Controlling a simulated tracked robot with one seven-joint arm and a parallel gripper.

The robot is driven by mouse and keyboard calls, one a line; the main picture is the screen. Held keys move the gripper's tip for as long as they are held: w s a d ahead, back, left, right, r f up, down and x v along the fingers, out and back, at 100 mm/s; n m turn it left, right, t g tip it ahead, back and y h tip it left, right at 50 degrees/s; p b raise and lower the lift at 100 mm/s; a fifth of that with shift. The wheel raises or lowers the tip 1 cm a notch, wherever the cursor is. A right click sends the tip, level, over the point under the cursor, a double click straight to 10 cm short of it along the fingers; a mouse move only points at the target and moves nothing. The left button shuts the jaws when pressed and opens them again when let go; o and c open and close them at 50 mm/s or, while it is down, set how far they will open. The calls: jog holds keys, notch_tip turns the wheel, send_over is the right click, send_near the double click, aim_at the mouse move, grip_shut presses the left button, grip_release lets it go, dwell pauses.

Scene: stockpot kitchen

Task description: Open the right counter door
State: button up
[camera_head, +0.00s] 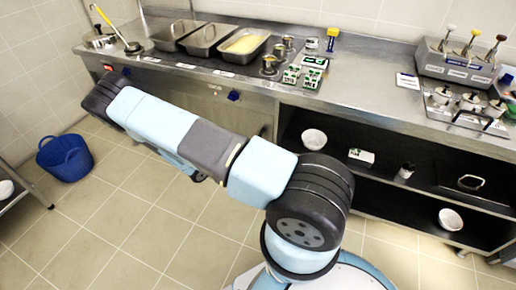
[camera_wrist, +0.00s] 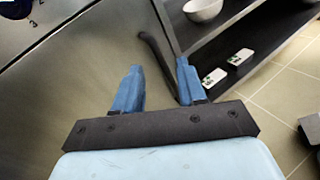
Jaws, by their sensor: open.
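The right counter door is a steel panel, seen in the wrist view (camera_wrist: 85,75) on the left, with its edge beside the open shelves. In the head view my arm hides much of the front below the counter. A dark curved bar, apparently the door handle (camera_wrist: 150,45), stands near that edge and runs down between my fingers. My gripper (camera_wrist: 158,64) is open, with one blue finger on each side of the bar. I cannot tell whether the fingers touch it. The door looks closed. My gripper is hidden behind my arm in the head view.
Open dark shelves (camera_head: 380,125) to the right hold white bowls (camera_head: 314,139) and small packs. Steel trays (camera_head: 205,38) stand on the counter above. A blue tub (camera_head: 65,158) sits on the floor at left. The tiled floor in front of the counter is largely clear.

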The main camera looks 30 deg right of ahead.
notch_tip(320, 180, down, 10)
jog(key=s+d+n+t, duration=0.1)
jog(key=d+n+t, duration=0.1)
jog(key=n+t, duration=0.35)
jog(key=x, duration=1.3)
jog(key=shift+d+g, duration=0.35)
jog(key=shift+d, duration=0.1)
jog(key=shift+s, duration=0.15)
grip_shut()
